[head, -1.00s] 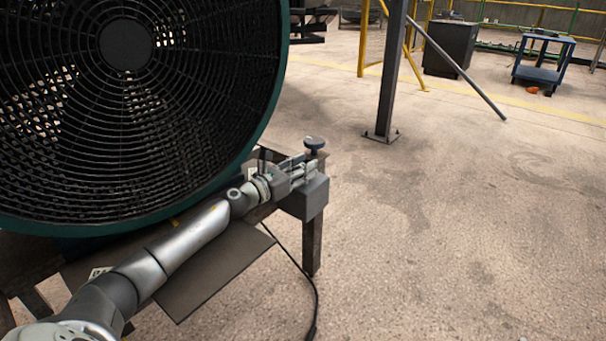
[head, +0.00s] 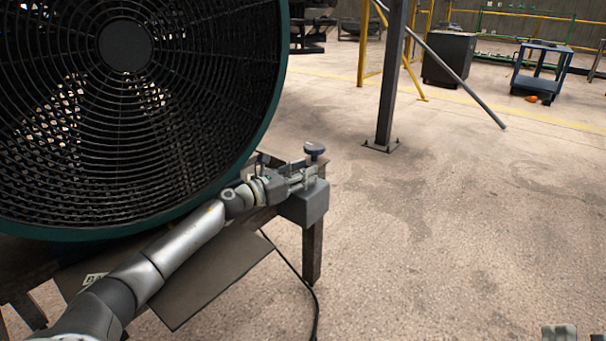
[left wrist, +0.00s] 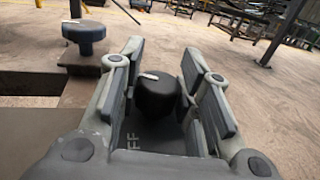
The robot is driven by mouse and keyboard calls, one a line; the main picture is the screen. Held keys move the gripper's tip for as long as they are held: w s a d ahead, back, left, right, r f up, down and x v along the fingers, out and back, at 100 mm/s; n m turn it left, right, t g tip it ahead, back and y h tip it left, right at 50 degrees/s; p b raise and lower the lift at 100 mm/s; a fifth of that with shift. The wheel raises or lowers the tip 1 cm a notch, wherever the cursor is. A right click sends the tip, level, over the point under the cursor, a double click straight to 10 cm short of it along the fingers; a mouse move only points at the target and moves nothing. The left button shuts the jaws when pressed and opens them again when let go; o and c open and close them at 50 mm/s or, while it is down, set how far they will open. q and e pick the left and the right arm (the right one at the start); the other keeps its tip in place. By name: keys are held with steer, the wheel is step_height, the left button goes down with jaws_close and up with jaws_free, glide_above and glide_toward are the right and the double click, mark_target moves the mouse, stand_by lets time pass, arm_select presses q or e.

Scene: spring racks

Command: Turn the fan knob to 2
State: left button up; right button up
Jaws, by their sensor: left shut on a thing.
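The fan (head: 125,130), with a black grille and green rim, fills the left of the head view. A grey control box (head: 312,206) sits at the stand's right corner. In the left wrist view, the black fan knob (left wrist: 157,98) has a white mark on its top, toward the upper left. The letters "FF" show on the box below it. In the head view the knob is hidden by the gripper. Part of my right gripper (head: 560,332) shows at the bottom right edge.
A second, blue-grey round knob (left wrist: 84,34) stands on the stand's corner near my left fingers, also in the head view (head: 314,149). A cable (head: 314,300) hangs to the floor. A post (head: 391,80) and blue cart (head: 541,70) stand farther back.

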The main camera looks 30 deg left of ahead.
arm_select(q)
steer(key=o, duration=1)
steer(key=shift+s+a+f, duration=0.1)
steer(key=shift+s+a, duration=0.05)
steer(key=shift+s, duration=0.35)
steer(key=shift+v, duration=5.5)
